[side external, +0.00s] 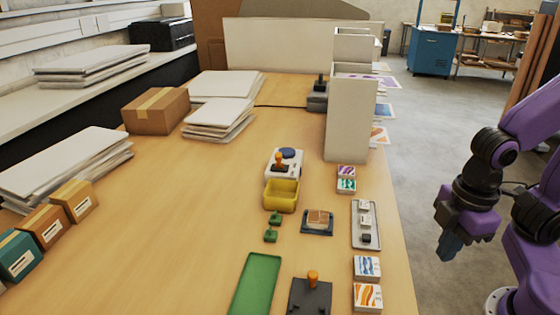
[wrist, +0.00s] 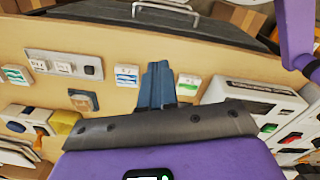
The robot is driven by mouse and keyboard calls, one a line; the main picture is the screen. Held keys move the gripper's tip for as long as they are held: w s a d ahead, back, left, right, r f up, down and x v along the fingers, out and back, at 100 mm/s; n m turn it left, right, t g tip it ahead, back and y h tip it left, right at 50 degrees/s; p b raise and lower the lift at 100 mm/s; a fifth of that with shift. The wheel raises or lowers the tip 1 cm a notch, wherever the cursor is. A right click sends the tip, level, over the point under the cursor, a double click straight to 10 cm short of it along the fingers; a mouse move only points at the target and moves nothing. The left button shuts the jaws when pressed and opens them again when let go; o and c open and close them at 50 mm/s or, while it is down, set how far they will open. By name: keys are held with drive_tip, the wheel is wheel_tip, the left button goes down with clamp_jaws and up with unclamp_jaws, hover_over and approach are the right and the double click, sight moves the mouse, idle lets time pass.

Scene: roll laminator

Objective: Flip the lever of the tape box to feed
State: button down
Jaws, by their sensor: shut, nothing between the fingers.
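A white box (side external: 297,168) with a blue disc on top and an orange-knobbed lever (side external: 279,158) stands behind a yellow bin; it looks like the tape box. It also shows at the left edge of the wrist view (wrist: 14,113). A dark box (side external: 308,299) with an orange knob (side external: 312,277) stands at the table's near end. Lettering and lever settings are too small to read. My gripper (side external: 449,247) hangs right of the table's right edge, apart from both boxes. Its blue fingers (wrist: 157,86) are shut and empty in the wrist view.
Small printed card stacks (side external: 367,267), a grey tray (side external: 375,240), a green tray (side external: 255,285) and the yellow bin (side external: 281,196) stand around the boxes. Tall white panels (side external: 347,120) rise farther back. A white machine with coloured buttons (wrist: 255,95) shows in the wrist view. The table's left middle is clear.

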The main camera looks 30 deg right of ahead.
drive_tip(key=w+a+f+n+t+h, duration=0.1)
drive_tip(key=w+a+n+t, duration=0.1)
drive_tip(key=w+n+t, duration=0.2)
drive_tip(key=w+a+f+n+t+h, duration=0.1)
drive_tip(key=w+n, duration=0.8)
drive_tip(key=w, duration=1)
drive_tip(key=w+a+n+t+h, duration=0.3)
drive_tip(key=w+a+n+t, duration=0.2)
drive_tip(key=w, duration=0.6)
drive_tip(key=shift+w+f+n+t, duration=0.25)
drive_tip(key=shift+f+n+t, duration=0.15)
drive_tip(key=shift+n+t, duration=0.7)
drive_tip(key=shift+h, duration=0.3)
approach(279, 161)
wheel_tip(279, 161, down, 3)
drive_tip(key=d, duration=0.1)
drive_tip(key=shift+w+d+r, duration=0.2)
drive_tip(key=shift+w, duration=0.6)
drive_tip(key=shift+w+d+r, duration=0.15)
drive_tip(key=shift+w+d, duration=0.1)
drive_tip(key=shift+w, duration=0.6)
drive_tip(key=shift+w+d+r, duration=0.2)
drive_tip(key=shift+w, duration=0.6)
